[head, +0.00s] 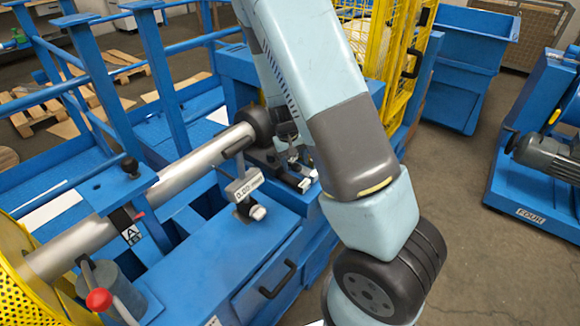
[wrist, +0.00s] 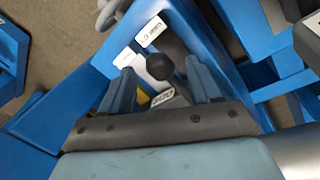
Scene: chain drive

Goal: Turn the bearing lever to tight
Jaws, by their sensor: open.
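The bearing lever appears to be the one with a round black knob (wrist: 160,66) in the wrist view. My gripper (wrist: 163,76) is open, with one finger on each side of this knob. I cannot tell whether either finger touches it. Small white label plates (wrist: 150,31) lie by the knob, too blurred to read surely. The lever's shaft is hidden under the knob. In the head view my gripper (head: 290,158) is over the blue machine, beside the black end of the metal roller, and the arm partly hides this spot.
The metal roller (head: 190,164) runs along the blue frame. A gauge reading 0.00 mm (head: 246,184) stands left of my gripper. A yellow mesh guard (head: 408,50) rises behind my arm. Open floor (head: 460,200) lies to the right.

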